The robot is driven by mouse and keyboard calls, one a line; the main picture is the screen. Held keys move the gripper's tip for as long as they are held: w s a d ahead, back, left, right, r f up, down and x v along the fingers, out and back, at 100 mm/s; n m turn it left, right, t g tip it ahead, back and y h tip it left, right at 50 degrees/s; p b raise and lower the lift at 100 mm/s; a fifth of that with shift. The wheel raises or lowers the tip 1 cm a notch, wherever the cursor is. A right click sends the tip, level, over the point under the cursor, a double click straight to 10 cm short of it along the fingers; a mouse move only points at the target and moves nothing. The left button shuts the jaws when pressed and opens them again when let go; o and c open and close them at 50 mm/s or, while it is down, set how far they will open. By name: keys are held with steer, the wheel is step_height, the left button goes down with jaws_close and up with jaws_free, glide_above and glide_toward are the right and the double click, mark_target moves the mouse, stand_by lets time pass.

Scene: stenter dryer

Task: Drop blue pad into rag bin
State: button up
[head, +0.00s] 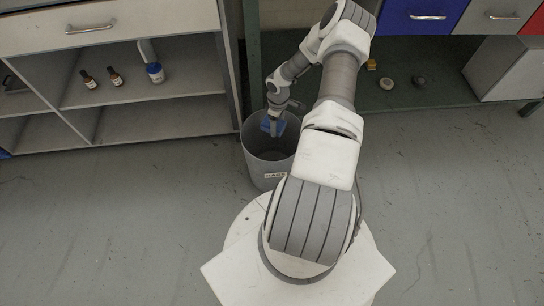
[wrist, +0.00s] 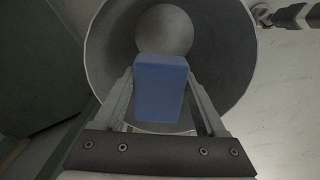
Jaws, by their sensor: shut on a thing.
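The blue pad (wrist: 160,85) is held between the two fingers of my gripper (wrist: 160,95) in the wrist view. In the head view the pad (head: 266,126) shows as a small blue patch at my gripper (head: 272,124), at the mouth of the rag bin. The rag bin (head: 268,176) is a grey round bin with a white label on its front, standing on the floor. In the wrist view the bin (wrist: 225,60) opens beyond the pad, and its round bottom looks empty where it shows. The pad covers part of the opening.
A shelf unit (head: 150,122) stands left of the bin, with two brown bottles (head: 101,78) and a blue-and-white jar (head: 155,73). A bench with a blue drawer (head: 420,16) stands right, with small items on its lower shelf (head: 440,97). The floor in front is clear.

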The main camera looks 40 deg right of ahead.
steer(key=shift+f+b, duration=0.3)
steer(key=shift+f, duration=0.5)
steer(key=o, duration=1.2)
steer(key=shift+o, duration=0.2)
step_height(320, 180, up, 17)
steer(key=p, duration=0.5)
steer(key=shift+r+p, duration=0.2)
steer(key=shift+p, duration=0.1)
